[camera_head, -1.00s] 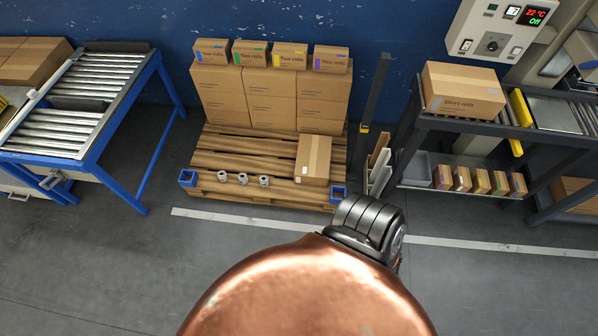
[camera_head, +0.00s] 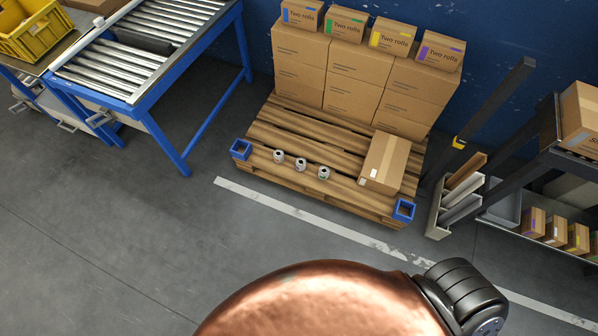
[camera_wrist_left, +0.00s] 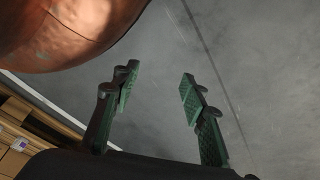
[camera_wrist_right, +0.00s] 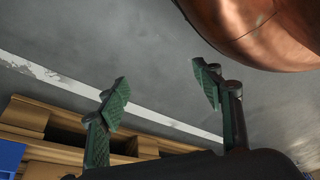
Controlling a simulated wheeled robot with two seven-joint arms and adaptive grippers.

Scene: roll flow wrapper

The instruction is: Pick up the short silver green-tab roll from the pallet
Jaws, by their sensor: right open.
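Several short silver rolls stand in a row near the front edge of the wooden pallet (camera_head: 265,170): a left roll (camera_head: 279,156), a middle roll (camera_head: 301,164) and a right roll (camera_head: 324,173). They are too small to tell any tab colour. My left gripper (camera_wrist_left: 160,92) is open and empty over grey floor in the left wrist view. My right gripper (camera_wrist_right: 160,90) is open and empty in the right wrist view, with the pallet's edge (camera_wrist_right: 60,130) beyond it. Neither gripper shows in the head view.
Stacked cartons (camera_head: 350,75) fill the pallet's back, with small "Two rolls" boxes on top. A carton (camera_head: 385,163) lies at the pallet's right. Blue corner brackets (camera_head: 241,149) mark its front. A roller conveyor (camera_head: 150,45) stands left, a dark rack (camera_head: 540,165) right. Floor in front is clear.

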